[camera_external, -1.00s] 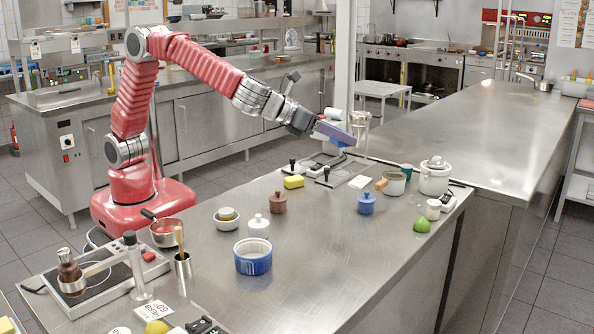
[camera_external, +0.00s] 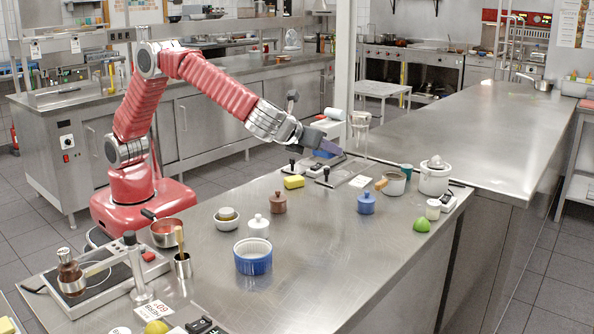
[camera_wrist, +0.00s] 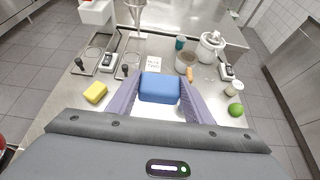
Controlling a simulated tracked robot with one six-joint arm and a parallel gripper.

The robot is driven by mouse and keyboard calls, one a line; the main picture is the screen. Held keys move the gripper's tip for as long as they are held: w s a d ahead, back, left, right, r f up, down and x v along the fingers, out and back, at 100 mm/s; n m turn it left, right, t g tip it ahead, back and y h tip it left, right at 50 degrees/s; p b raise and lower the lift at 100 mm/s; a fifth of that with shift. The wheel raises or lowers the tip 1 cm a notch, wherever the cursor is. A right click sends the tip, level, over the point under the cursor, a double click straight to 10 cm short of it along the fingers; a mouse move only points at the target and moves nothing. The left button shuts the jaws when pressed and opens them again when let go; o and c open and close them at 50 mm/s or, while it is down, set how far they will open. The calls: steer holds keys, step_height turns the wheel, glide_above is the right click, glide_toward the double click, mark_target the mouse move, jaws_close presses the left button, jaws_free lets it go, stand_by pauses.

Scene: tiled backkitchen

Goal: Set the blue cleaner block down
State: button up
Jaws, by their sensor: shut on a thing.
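The blue cleaner block (camera_wrist: 159,88) is held between the two fingers of my gripper (camera_wrist: 160,97) in the wrist view. There the blue block (camera_external: 324,154) shows only partly behind the fingers. Whether the block touches the counter cannot be told. In the wrist view a white printed card (camera_wrist: 153,62) lies just beyond the block.
A yellow sponge (camera_external: 293,182) lies left of my gripper. A brown jar (camera_external: 278,203), a blue lidded jar (camera_external: 366,203) and a white lidded pot (camera_external: 434,177) stand nearby. The counter's right middle (camera_external: 350,260) is clear.

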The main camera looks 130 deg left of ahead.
glide_above(322, 211)
step_height(322, 211, down, 6)
steer(key=shift+f, duration=0.2)
steer(key=shift+f, duration=3.1)
steer(key=shift+f, duration=0.15)
steer(key=shift+f, duration=1.75)
steer(key=o, duration=1.2)
